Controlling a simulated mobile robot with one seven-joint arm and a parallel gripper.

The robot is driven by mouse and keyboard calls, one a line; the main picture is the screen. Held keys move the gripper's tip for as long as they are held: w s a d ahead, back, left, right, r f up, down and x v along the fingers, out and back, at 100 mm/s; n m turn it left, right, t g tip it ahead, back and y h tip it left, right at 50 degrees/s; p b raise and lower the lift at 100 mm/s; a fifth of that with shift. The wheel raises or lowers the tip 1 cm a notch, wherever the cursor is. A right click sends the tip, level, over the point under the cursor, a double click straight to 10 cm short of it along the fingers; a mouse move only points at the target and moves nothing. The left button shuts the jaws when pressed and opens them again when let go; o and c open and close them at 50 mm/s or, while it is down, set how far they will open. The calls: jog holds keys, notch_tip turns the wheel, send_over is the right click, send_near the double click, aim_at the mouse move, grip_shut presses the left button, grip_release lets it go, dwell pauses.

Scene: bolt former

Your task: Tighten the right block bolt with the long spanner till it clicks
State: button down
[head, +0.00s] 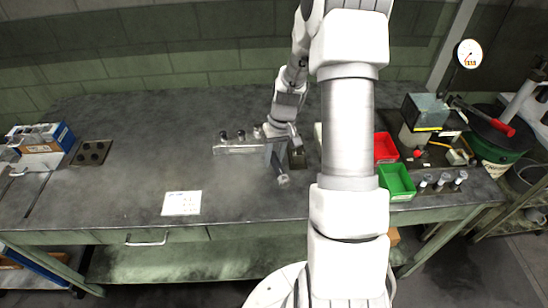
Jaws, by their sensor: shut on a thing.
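My gripper (279,150) is at the middle of the bench, low over the top, beside a pale metal rail or block (235,150). It is shut on a small grey metal tool (282,178), seemingly the long spanner, whose end shows just below the fingers. Several dark, round bolt-like heads (240,135) stand along the rail, left of my gripper. The right end of the rail is hidden by my gripper. I cannot tell which bolt is the right block bolt, or whether the tool touches one.
Red (385,148) and green bins (396,181) stand right of my arm, with several small cylinders (441,182) beside them. A dial gauge (469,54) and a red-handled tool (502,127) are at far right. A white card (181,203) lies left; the bench there is mostly clear.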

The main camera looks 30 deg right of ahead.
jog(key=shift+a, duration=0.1)
jog(key=shift+w+a+m, duration=0.15)
jog(key=shift+a+m, duration=0.25)
jog(key=shift+a, duration=0.05)
jog(key=shift+a, duration=0.15)
jog(key=shift+w+a+m, duration=0.15)
jog(key=shift+a+m, duration=0.4)
jog(key=shift+m, duration=0.05)
jog(key=shift+w+a, duration=0.1)
jog(key=shift+a, duration=0.1)
dwell(0.3)
jog(key=shift+a+b, duration=0.15)
jog(key=shift+b, duration=0.15)
jog(key=shift+d, duration=0.2)
jog(key=shift+s+d+n, duration=0.2)
jog(key=shift+d+n, duration=0.3)
jog(key=shift+d, duration=0.15)
